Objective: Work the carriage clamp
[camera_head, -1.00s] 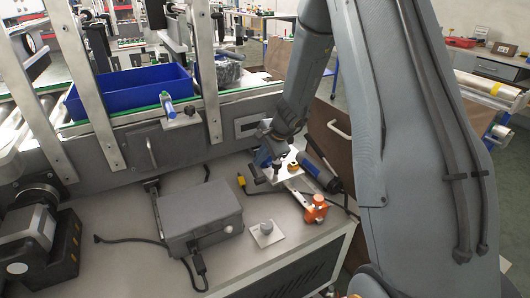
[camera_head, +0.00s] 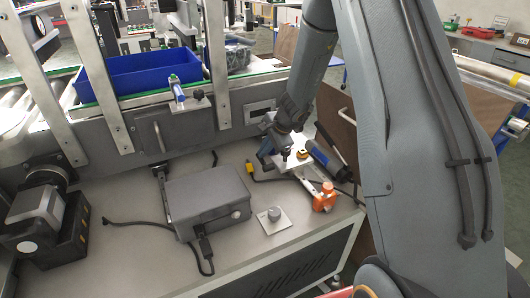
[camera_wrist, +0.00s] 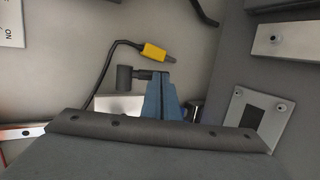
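In the wrist view a dark cylindrical handle (camera_wrist: 125,78) on a short rod, seemingly the clamp lever, stands over a pale surface. My gripper (camera_head: 270,152) is down at the carriage's left side. Its blue finger (camera_wrist: 161,97) shows in the wrist view, its tip at the rod.
A grey box (camera_head: 205,200) with a cable and a small plate with a round knob (camera_head: 274,214) sit left of the carriage. A blue-and-black cylindrical tool (camera_head: 328,160) lies close at its right. A yellow cable plug (camera_wrist: 153,52) lies near the handle. The conveyor frame stands behind.

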